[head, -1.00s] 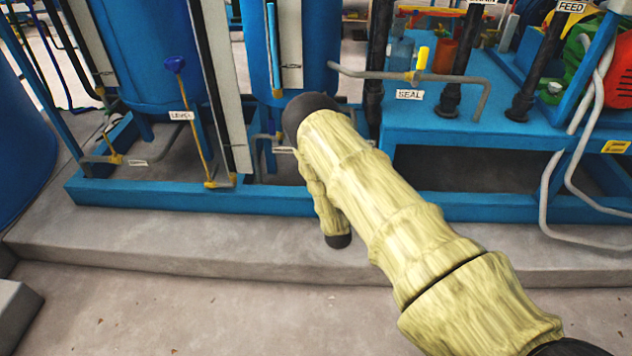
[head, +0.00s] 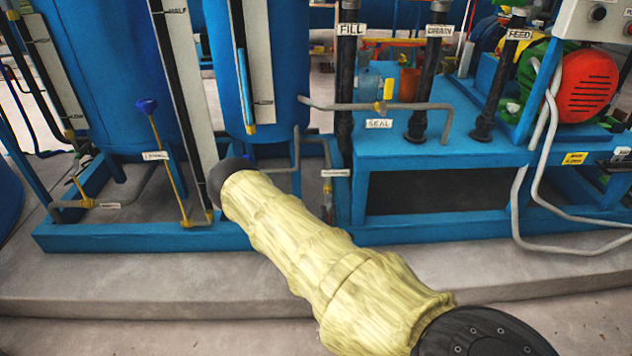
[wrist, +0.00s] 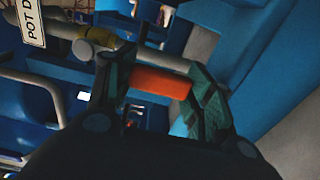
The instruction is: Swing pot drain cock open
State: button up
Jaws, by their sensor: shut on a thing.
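In the wrist view, my gripper (wrist: 162,78) has its two dark green fingers on either side of an orange-red handle (wrist: 160,84), which it is shut on. A yellow cock body (wrist: 98,43) on a grey pipe (wrist: 165,62) sits just beyond the left finger. The handle lies roughly along the pipe; its join to the cock is hidden by the finger. A partly cut-off white sign reading "POT D" (wrist: 31,21) is at upper left. In the head view, my arm hides the gripper and the drain cock low by the blue pots.
In the head view, a blue skid frame (head: 130,236) edges the concrete plinth. A blue lever (head: 147,106) on a yellow rod stands left. The SEAL cock (head: 384,92) and its pipe are right of my arm. A blue beam (wrist: 250,60) runs close right of the gripper.

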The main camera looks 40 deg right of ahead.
jog(key=shift+s+f, duration=0.1)
jog(key=shift+s, duration=0.05)
jog(key=o, duration=1.5)
jog(key=shift+d, duration=0.1)
jog(key=shift+c, duration=0.2)
jog(key=v, duration=1.2)
